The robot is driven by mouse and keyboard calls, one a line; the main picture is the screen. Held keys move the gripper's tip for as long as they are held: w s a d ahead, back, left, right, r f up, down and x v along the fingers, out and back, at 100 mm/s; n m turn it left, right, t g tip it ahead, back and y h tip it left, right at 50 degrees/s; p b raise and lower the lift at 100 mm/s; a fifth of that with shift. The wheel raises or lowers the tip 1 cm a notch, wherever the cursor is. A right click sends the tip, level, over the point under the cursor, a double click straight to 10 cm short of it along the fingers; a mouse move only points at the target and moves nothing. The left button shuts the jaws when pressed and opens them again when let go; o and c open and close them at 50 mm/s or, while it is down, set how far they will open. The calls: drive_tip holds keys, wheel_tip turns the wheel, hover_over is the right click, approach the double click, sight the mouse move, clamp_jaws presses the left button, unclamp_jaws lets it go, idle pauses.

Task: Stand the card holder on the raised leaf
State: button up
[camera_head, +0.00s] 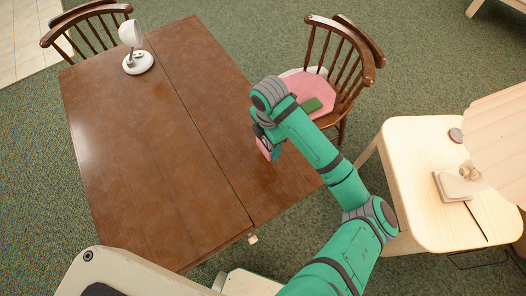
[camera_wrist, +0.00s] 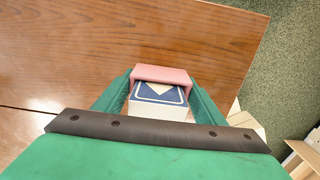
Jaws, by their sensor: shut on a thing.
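The card holder (camera_head: 263,147) is pink and holds a deck of blue-and-white cards, seen in the wrist view, where the holder's pink end (camera_wrist: 160,74) shows between the green fingers. My gripper (camera_wrist: 160,92) is shut on it. In the head view my gripper (camera_head: 269,148) is over the right part of the wooden table, partly hidden by my own arm. The raised leaf (camera_head: 205,75) is the brown panel right of the long seam; it lies level with the rest of the top and looks bare. The gap between holder and leaf is hard to tell.
A white lamp (camera_head: 138,62) stands on the main tabletop (camera_head: 130,140) at the far end. A pale side table (camera_head: 415,170) is at right.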

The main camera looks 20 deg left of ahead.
sight(263, 143)
drive_tip(key=shift+s+a+f, duration=0.4)
drive_tip(key=shift+f, duration=0.3)
drive_tip(key=shift+s+a+f, duration=0.15)
drive_tip(key=shift+f, duration=1.7)
drive_tip(key=shift+f, duration=0.1)
drive_tip(key=o, duration=1)
wheel_tip(263, 143, up, 12)
drive_tip(key=shift+r, duration=0.15)
